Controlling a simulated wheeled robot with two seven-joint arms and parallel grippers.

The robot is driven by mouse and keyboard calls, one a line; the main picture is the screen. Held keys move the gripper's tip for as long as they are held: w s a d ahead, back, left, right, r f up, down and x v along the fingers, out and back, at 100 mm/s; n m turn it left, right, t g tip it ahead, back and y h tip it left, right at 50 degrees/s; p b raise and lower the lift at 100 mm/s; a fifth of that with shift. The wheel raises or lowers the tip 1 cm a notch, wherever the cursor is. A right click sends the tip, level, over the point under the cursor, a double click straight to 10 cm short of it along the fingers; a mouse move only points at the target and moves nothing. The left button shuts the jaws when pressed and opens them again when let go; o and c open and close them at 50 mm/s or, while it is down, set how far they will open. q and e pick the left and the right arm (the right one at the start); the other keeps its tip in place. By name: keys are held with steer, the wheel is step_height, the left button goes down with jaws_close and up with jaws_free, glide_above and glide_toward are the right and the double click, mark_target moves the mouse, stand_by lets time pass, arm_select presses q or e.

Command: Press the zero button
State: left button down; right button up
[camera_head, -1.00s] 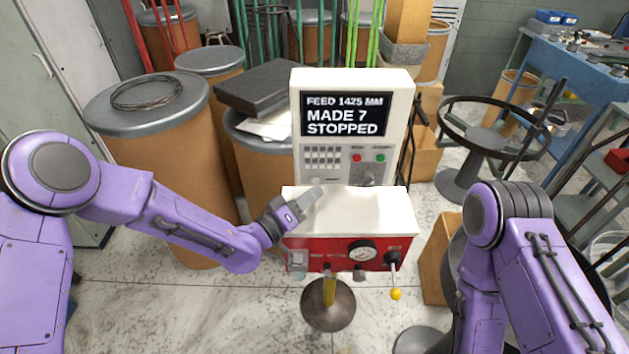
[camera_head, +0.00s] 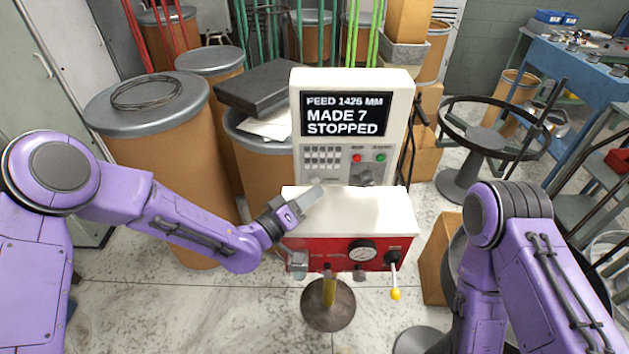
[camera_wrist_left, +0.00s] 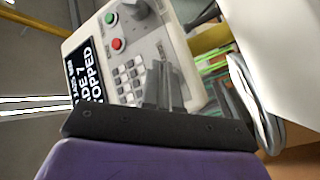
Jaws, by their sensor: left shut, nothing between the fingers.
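The coiler's control panel (camera_head: 354,120) stands upright, with a screen (camera_head: 345,115) reading "FEED 1425 MM, MADE 7, STOPPED". Below the screen are a grey keypad (camera_head: 322,157), a red button (camera_head: 357,158) and a green button (camera_head: 380,157). The keypad also shows in the left wrist view (camera_wrist_left: 130,80). Labels are too small to tell which button is zero. My left gripper (camera_head: 318,191) is shut and empty, over the left of the machine's white top, below the keypad and apart from it. My right arm (camera_head: 510,240) is at the right; its gripper is out of sight.
The white and red machine housing (camera_head: 350,212) juts out below the panel, with a gauge (camera_head: 362,251) and a yellow-knobbed lever (camera_head: 395,293). Drums (camera_head: 160,150) stand behind and left. A round stand (camera_head: 487,140) is at the right. Floor in front left is clear.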

arm_select(q)
steer(key=shift+w, duration=0.15)
steer(key=shift+w, duration=0.3)
steer(key=shift+w+b, duration=0.35)
stand_by(0.5)
steer(key=shift+s, duration=0.8)
steer(key=s, duration=0.5)
stand_by(0.3)
steer(key=shift+f, duration=0.1)
stand_by(0.5)
